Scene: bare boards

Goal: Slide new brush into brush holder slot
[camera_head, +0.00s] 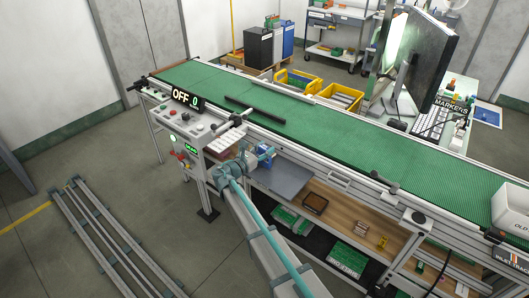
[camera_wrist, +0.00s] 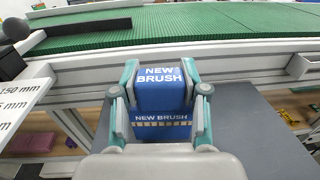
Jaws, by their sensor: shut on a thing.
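The new brush is a blue block (camera_wrist: 160,88) with white "NEW BRUSH" lettering and a row of light marks low on its face. My gripper (camera_wrist: 161,95) is shut on it, with one grey-and-teal finger on each side. In the head view, the gripper (camera_head: 263,156) and the blue brush (camera_head: 266,163) are beside the near edge of the conveyor, over a grey plate (camera_head: 288,181). I cannot make out the brush holder slot for certain in either view. The underside of the brush is hidden.
A green conveyor belt (camera_head: 340,135) runs behind, with a metal side rail (camera_wrist: 230,62). A black bar (camera_head: 255,108) lies across the belt. A white scale marked in millimetres (camera_wrist: 18,98) is at left. A wooden shelf (camera_head: 345,210) with boxes is below.

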